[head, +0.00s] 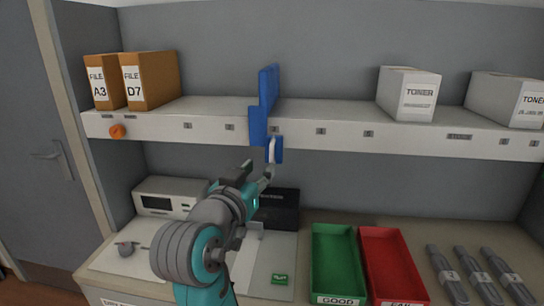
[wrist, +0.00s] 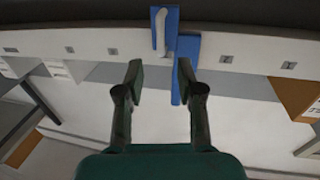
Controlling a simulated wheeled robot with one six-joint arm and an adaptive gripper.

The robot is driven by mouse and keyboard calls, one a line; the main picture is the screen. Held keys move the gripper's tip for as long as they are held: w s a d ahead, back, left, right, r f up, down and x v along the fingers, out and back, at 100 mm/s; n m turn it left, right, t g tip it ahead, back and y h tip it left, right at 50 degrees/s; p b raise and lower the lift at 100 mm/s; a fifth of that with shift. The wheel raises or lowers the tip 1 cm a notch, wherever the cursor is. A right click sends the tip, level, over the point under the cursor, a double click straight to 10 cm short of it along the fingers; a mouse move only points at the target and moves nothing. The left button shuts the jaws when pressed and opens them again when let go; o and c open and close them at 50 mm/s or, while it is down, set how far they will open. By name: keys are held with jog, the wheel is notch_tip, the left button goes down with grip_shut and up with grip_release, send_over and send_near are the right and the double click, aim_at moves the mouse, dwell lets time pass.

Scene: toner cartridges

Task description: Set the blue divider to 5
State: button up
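The blue divider (head: 266,95) stands upright on the shelf (head: 210,107), with a blue front part hanging over the shelf's front edge and a pale handle (head: 272,150) below it. It stands near the third small label from the left; the digits are too small to read surely. In the wrist view the divider (wrist: 180,65) and its pale handle (wrist: 161,32) are at the top centre, beyond the fingertips. My gripper (wrist: 160,76) is open and empty, with the fingers apart. In the head view my gripper (head: 266,176) is just below the handle.
Orange file boxes (head: 150,80) stand at the shelf's left end, and toner boxes (head: 408,92) at the right. An orange knob (head: 117,131) is on the shelf's front. Below are a green tray (head: 315,270), a red tray (head: 368,270) and several grey cartridges (head: 480,275).

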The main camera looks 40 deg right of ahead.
aim_at(271, 155)
jog(key=x, duration=0.8)
grip_shut()
